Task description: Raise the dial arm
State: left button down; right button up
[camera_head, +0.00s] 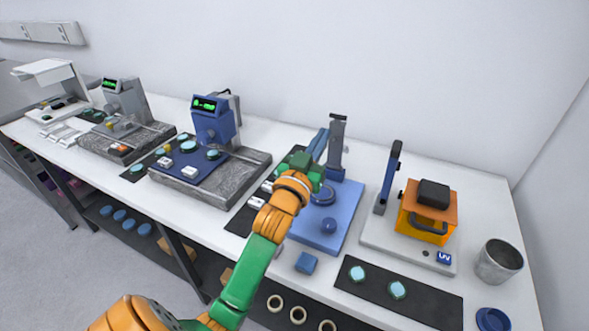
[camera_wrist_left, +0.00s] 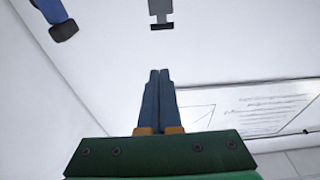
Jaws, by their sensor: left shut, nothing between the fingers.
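A blue base (camera_head: 341,211) stands mid-table, carrying a dark grey post (camera_head: 337,150) with a flat top; a round blue part and a blue knob (camera_head: 328,225) sit on it. I cannot clearly pick out the dial arm; my left arm covers part of this station. My left gripper (camera_head: 323,137) is just left of the post, its blue fingers shut and empty. In the left wrist view the closed fingers (camera_wrist_left: 158,72) point at a dark grey part (camera_wrist_left: 160,12), apart from it in the picture. My right gripper is not in view.
Right of the blue base, a grey plate (camera_head: 376,234) bears a dark blue upright (camera_head: 389,178) and an orange box (camera_head: 428,214). A metal cup (camera_head: 499,262) is at far right. A blue gauge stand (camera_head: 213,124) with green display is left.

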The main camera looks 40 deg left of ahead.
pick_arm(q)
jog(key=s+d+r+p, duration=0.25)
jog(key=s+p, duration=0.35)
jog(key=s, duration=0.7)
jog(key=s+d+f+m+g+h, duration=0.1)
jog(key=d+f+g+h, duration=0.2)
jog(key=f, duration=0.6)
jog(key=s+d+f+m+g, duration=0.1)
jog(key=d+f+g, duration=0.2)
jog(key=f+g, duration=0.35)
jog(key=s+d+f+m+g+h, duration=0.2)
jog(key=s+d+f+m+g, duration=0.15)
jog(key=s+f+g, duration=0.6)
notch_tip(320, 180, down, 13)
jog(key=s+t+b, duration=0.1)
jog(key=s+t, duration=0.1)
jog(key=s, duration=0.1)
jog(key=s+a+f+g+b, duration=0.1)
jog(key=s+f, duration=1.2)
jog(key=f, duration=0.4)
jog(key=shift+s+a+f+g, duration=0.3)
jog(key=shift+s+a+g, duration=0.05)
jog(key=shift+g, duration=0.05)
